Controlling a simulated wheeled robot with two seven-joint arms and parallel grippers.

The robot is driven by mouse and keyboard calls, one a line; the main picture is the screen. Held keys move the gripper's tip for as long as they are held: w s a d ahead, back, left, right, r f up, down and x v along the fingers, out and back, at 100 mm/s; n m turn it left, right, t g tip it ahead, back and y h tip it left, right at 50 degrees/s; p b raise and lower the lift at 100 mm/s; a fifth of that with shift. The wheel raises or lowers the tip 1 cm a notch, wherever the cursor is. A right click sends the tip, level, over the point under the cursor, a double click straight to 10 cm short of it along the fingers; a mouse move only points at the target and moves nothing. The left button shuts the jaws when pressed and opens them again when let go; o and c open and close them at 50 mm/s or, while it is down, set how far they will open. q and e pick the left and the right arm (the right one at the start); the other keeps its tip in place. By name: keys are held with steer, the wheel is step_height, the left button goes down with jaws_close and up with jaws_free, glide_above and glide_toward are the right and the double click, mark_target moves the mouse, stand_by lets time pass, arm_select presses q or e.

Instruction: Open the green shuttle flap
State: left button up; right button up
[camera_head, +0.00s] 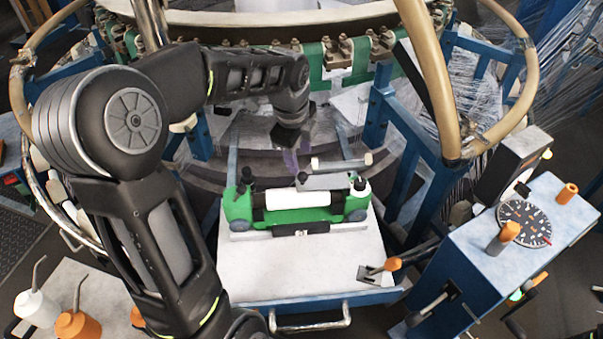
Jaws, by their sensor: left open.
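The green shuttle (240,207) lies on a white platform (262,268) in the middle of the head view. It has a white roll (297,200) along its middle and dark knobs at its ends. A light grey plate (325,182) with a pale bar (341,162) stands at its back edge; I cannot tell for sure whether this is the flap. My left gripper (287,142) is open and empty, above and behind the shuttle, apart from it in the picture. Its fingertips show only in part. My right gripper is not in view.
A blue control box (510,262) with a dial (523,222) stands at the right. An orange-tipped lever (380,269) sits on the platform's right side. Blue posts and the loom ring (335,52) crowd the back. Oil bottles (77,325) stand at lower left.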

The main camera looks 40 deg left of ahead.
mark_target(302, 174)
arm_select(q)
steer(key=shift+w+a+f, duration=0.2)
steer(key=shift+w+f, duration=0.1)
steer(key=shift+f, duration=0.2)
steer(key=shift+f, duration=0.1)
steer(key=f, duration=0.2)
steer(key=w+f, duration=0.1)
steer(key=f, duration=0.4)
steer(key=shift+w+a+f, duration=0.1)
steer(key=shift+w+f, duration=0.1)
steer(key=shift+f, duration=0.1)
steer(key=shift+c, duration=0.5)
jaws_close()
